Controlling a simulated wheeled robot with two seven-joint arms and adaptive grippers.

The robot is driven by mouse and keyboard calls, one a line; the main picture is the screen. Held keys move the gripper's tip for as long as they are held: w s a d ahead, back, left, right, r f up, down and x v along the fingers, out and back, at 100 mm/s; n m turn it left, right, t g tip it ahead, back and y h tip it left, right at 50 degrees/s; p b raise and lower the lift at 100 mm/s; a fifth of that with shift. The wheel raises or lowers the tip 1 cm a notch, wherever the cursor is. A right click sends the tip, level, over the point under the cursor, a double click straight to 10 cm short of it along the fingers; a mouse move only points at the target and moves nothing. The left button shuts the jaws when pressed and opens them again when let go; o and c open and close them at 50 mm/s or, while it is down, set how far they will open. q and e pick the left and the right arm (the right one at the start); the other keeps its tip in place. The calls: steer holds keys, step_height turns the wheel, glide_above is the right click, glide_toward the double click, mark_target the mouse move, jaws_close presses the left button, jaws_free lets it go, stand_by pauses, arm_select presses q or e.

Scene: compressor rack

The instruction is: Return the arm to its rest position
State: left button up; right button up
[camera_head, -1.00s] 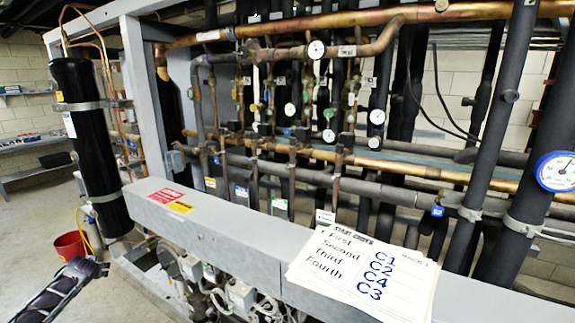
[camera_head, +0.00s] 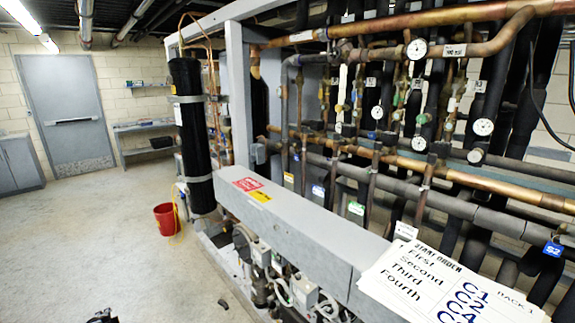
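A small dark piece at the bottom edge, left of centre, appears to be the tip of my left gripper (camera_head: 103,316). It is over the bare floor, well left of the rack, and touches nothing that I can see. Most of it and the rest of that arm are cut off by the frame, so I cannot tell if it is open or shut. My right arm and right gripper are not in view.
The compressor rack (camera_head: 290,222) with copper and black pipes fills the right side. Start-order sheets (camera_head: 440,285) lie on its beam. A black cylinder (camera_head: 191,135) stands at its left end, near a red bucket (camera_head: 165,219). Open floor (camera_head: 90,240) reaches the grey door (camera_head: 72,115).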

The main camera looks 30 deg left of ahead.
arm_select(q)
steer(key=s+f+m, duration=0.1)
steer(key=s, duration=0.5)
steer(key=s+d+f+n+g+h, duration=0.1)
steer(key=s+d+f+h, duration=0.15)
steer(key=d+f, duration=0.95)
steer(key=s+d+f+g+h, duration=0.15)
steer(key=s+d+f, duration=0.25)
steer(key=d+f, duration=0.75)
steer(key=s+d+f+n+h, duration=0.1)
steer(key=d+f, duration=0.3)
steer(key=d, duration=1.8)
steer(key=s+d+f+n+h, duration=0.1)
steer(key=d+f+h, duration=0.3)
steer(key=d, duration=1.8)
steer(key=shift+s+d, duration=0.15)
steer(key=shift+s, duration=0.45)
steer(key=shift+t, duration=0.25)
